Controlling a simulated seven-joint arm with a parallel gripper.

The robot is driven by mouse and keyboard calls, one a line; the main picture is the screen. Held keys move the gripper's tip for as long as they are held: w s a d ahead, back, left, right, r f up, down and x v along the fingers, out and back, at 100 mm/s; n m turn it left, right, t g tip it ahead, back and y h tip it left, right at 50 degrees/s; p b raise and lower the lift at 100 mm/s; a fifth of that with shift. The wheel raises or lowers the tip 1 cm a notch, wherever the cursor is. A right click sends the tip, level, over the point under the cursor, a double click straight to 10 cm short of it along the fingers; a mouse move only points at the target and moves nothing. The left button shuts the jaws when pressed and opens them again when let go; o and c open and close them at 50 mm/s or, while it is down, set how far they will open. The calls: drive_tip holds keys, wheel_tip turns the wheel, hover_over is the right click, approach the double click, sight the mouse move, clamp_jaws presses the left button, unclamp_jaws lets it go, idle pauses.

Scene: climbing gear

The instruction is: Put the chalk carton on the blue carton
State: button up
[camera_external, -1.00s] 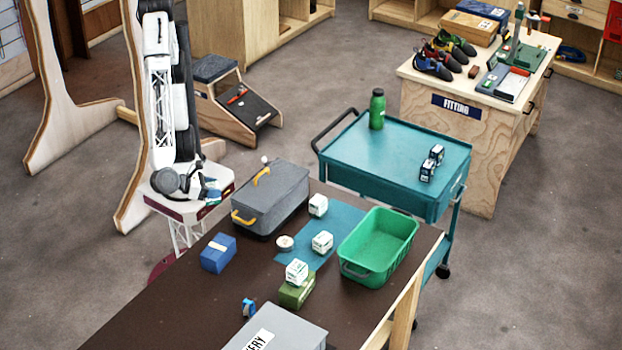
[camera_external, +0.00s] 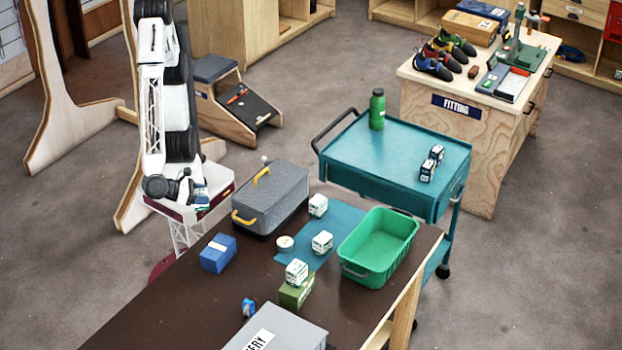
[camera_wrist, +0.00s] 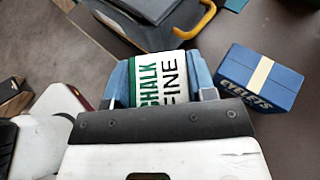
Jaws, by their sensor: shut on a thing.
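My gripper (camera_wrist: 162,82) is shut on a white chalk carton (camera_wrist: 158,79) with green and black lettering, CHALK and FINE. The two blue fingers press its sides in the wrist view. The blue carton (camera_wrist: 262,78), marked EYELETS with a pale band on top, sits on the dark table to the right of my gripper, apart from it. In the external view the blue carton (camera_external: 218,253) is at the table's left, and my gripper (camera_external: 200,197) is up and left of it, beyond the table's edge. The held carton is hardly visible there.
A grey lidded box (camera_external: 271,200) with yellow handles stands behind the blue carton. White cartons (camera_external: 322,242) stand around a blue mat (camera_external: 343,218); another sits on a green carton (camera_external: 297,293). A green bin (camera_external: 378,247) is at right. The blue carton's top is clear.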

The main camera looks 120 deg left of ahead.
drive_tip(key=shift+f, duration=0.2)
idle(0.3)
drive_tip(key=shift+w+d, duration=0.25)
drive_tip(key=shift+w, duration=0.1)
hover_over(219, 246)
drive_tip(key=shift+w+f, duration=0.1)
drive_tip(key=shift+f, duration=0.65)
drive_tip(key=shift+f, duration=1.75)
drive_tip(key=shift+f, duration=0.15)
